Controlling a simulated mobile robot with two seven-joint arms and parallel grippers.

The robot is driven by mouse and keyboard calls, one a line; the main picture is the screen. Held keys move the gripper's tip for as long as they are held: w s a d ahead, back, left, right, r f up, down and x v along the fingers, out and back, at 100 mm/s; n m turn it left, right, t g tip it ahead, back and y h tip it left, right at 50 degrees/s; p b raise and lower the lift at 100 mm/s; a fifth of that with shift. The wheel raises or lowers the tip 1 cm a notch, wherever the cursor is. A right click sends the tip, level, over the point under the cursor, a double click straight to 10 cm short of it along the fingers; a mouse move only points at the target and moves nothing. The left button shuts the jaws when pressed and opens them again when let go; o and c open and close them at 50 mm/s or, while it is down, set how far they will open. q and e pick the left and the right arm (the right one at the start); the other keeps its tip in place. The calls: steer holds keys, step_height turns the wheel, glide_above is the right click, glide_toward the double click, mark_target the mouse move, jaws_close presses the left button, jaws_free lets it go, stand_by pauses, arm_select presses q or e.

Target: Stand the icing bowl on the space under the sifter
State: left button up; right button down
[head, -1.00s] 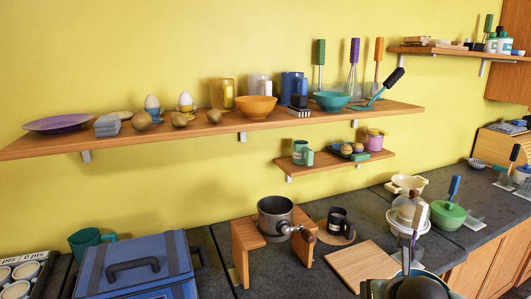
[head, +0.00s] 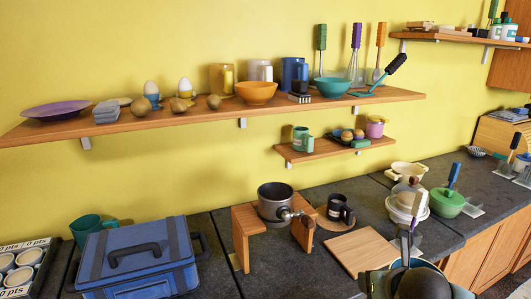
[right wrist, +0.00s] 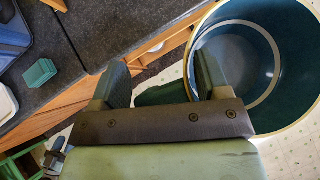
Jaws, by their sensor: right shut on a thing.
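The sifter (head: 272,202) is a dark grey pot with a side crank, held up on a wooden stand (head: 243,238) with two uprights. The space under the sifter (head: 272,240) between the uprights looks empty. My right gripper (right wrist: 155,82) is shut on the icing bowl (right wrist: 262,62), a deep teal bowl with a pale rim, at its side. In the right wrist view the bowl is over the floor beyond the counter edge, and its inside looks empty. In the head view the bowl's teal rim (head: 407,262) shows at the bottom, mostly hidden by my arm. My left gripper is out of view.
A blue case (head: 140,258) stands left of the stand. A black mug (head: 338,208) on a round mat and a wooden board (head: 360,250) are to its right. A small shelf (head: 335,150) hangs above.

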steer(key=s+f, duration=0.4)
steer(key=f, duration=0.1)
steer(key=shift+s+f, duration=0.2)
steer(key=shift+s, duration=0.2)
stand_by(0.4)
